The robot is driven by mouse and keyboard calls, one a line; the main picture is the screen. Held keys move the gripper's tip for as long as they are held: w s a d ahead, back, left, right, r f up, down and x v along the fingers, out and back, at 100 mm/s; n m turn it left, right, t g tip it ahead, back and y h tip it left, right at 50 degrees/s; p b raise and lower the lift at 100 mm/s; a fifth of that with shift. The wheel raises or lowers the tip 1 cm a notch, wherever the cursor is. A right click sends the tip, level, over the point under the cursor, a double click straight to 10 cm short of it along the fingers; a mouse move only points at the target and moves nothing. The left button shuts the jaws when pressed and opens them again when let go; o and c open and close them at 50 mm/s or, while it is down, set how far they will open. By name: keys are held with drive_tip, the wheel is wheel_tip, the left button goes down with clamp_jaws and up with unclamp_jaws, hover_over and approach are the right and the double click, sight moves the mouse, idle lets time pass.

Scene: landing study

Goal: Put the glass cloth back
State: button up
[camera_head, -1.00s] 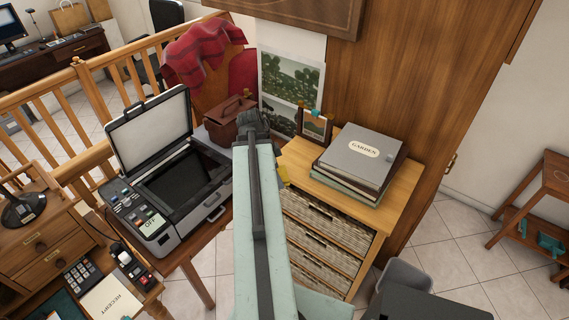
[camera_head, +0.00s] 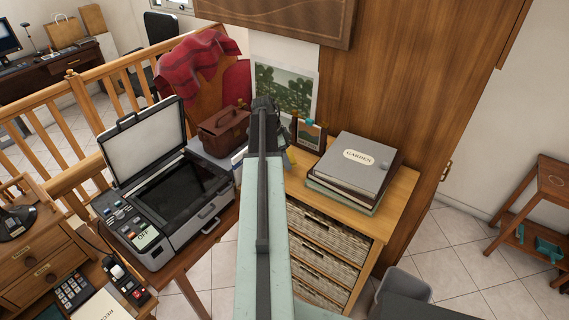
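My arm reaches away up the middle of the view. My gripper (camera_head: 264,108) is at its far end, in front of the wall picture and beside the brown box. I see it from behind, so its fingers are hidden and I cannot tell what it holds. I cannot make out a glass cloth for certain. The flatbed scanner (camera_head: 206,212) stands left of my arm with its lid (camera_head: 147,148) raised and its dark glass (camera_head: 172,192) bare.
A wicker-drawer cabinet (camera_head: 395,205) right of my arm carries grey binders (camera_head: 357,160) and a small framed picture (camera_head: 308,133). A brown box (camera_head: 222,130) stands behind the scanner. A red checked cloth (camera_head: 197,58) drapes over a chair. A grey bin (camera_head: 405,284) stands low right.

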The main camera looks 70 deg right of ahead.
drive_tip(key=shift+d+f+b, duration=0.1)
drive_tip(key=shift+f+b, duration=1.85)
drive_tip(key=shift+f, duration=0.1)
drive_tip(key=o, duration=2)
drive_tip(key=shift+r, duration=0.1)
drive_tip(key=p+v, duration=1.2)
drive_tip(key=shift+d+r, duration=0.1)
drive_tip(key=shift+r, duration=0.1)
